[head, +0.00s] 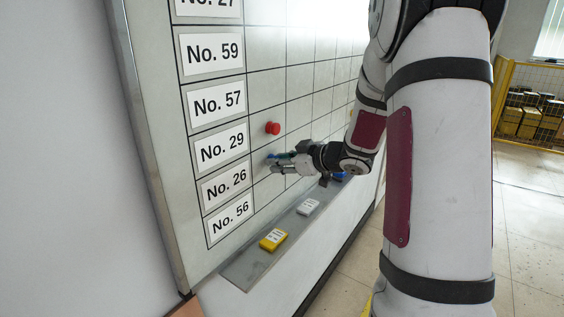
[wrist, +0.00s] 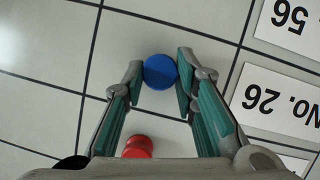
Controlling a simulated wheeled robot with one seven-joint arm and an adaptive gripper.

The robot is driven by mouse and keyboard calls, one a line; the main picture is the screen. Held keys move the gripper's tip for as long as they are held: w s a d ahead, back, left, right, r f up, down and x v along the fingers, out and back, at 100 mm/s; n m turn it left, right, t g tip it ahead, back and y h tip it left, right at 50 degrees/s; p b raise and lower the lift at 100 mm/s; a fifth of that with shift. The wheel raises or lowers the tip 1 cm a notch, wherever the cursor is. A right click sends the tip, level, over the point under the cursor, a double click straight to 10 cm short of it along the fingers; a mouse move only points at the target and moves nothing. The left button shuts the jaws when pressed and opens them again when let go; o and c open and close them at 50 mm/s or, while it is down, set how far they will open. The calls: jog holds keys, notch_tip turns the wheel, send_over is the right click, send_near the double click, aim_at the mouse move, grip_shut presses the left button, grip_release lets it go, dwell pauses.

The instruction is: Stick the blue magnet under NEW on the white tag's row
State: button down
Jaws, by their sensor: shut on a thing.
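The blue magnet (wrist: 160,72) is a round disc between the fingertips of my gripper (wrist: 161,76), which is shut on it. In the wrist view it lies over the first cell beside the No. 26 label (wrist: 281,101). I cannot tell whether it touches the board. In the head view my gripper (head: 272,163) is close to the board (head: 264,92), and the magnet is hard to make out. The white tag (head: 308,206) lies on the ledge below the board; its writing is too small to read. The NEW heading is out of view.
A red magnet (head: 272,128) sits in the first cell of the No. 29 row; it also shows in the wrist view (wrist: 138,146). A yellow tag (head: 273,240) and a blue tag (head: 341,176) lie on the ledge (head: 244,267).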

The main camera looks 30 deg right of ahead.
jog(key=c, duration=1.2)
grip_release()
jog(key=v, duration=1.2)
notch_tip(320, 180, up, 6)
jog(key=w+m+h, duration=0.2)
jog(key=w+h, duration=0.1)
jog(key=h, duration=0.2)
jog(key=s+a+r+m+g+h, duration=0.2)
jog(key=s+a+r+m+h, duration=0.1)
jog(key=s+a, duration=0.15)
jog(key=s+a+f+g+y, duration=0.2)
jog(key=s+a+f+g, duration=0.1)
jog(key=s+a, duration=0.6)
jog(key=s+a+f+m+g+y, duration=0.1)
jog(key=s+a+f+g+y, duration=0.1)
jog(key=s+a, duration=0.8)
jog(key=shift+a+f+g+y, duration=0.25)
jog(key=shift+f+g+y, duration=0.15)
jog(key=shift+f, duration=0.25)
